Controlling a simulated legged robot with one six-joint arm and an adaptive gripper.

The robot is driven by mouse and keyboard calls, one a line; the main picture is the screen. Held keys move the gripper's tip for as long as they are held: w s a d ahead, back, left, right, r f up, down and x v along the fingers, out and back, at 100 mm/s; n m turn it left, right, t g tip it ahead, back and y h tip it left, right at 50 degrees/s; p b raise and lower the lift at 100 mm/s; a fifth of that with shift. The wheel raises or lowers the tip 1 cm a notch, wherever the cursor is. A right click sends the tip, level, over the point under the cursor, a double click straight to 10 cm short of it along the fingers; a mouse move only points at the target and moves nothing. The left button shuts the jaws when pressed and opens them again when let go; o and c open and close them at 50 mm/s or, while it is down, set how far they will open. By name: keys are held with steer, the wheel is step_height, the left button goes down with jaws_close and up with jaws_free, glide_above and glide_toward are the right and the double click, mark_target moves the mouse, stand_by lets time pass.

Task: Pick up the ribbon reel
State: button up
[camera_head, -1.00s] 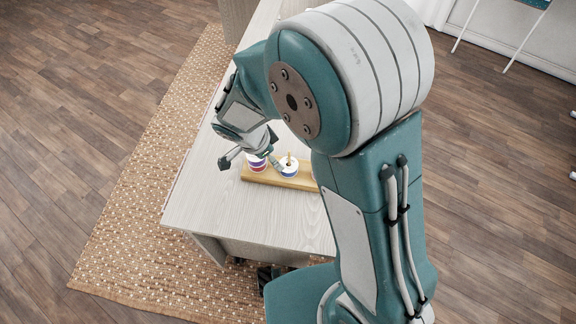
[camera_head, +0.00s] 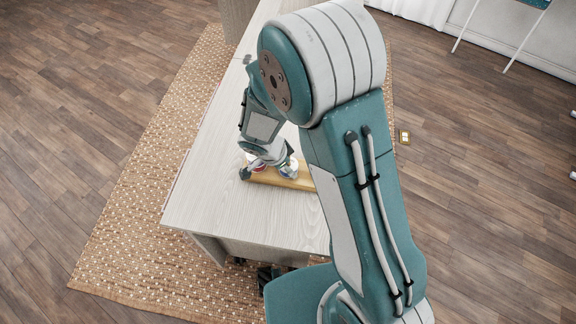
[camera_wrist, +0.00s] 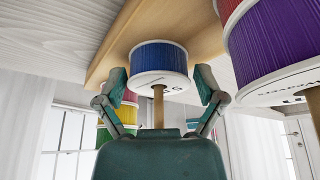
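In the wrist view a blue ribbon reel (camera_wrist: 158,60) with white rims sits on a wooden peg (camera_wrist: 158,105) that rises from a light wooden board (camera_wrist: 108,62). My gripper (camera_wrist: 161,84) is open, with one finger on each side of this reel; gaps seem to show between fingers and reel. In the head view my gripper (camera_head: 268,167) is over the wooden board (camera_head: 302,184) on the table and partly hides the reels.
A purple reel (camera_wrist: 280,42) and a red reel (camera_wrist: 226,8) stand close on the right in the wrist view. Yellow and green reels (camera_wrist: 126,115) show behind the left finger. The pale tabletop (camera_head: 225,205) in front of the board is clear.

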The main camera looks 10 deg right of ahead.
steer(key=shift+c, duration=1.1)
step_height(320, 180, up, 18)
steer(key=shift+w+d, duration=0.1)
steer(key=shift+d, duration=0.05)
stand_by(0.3)
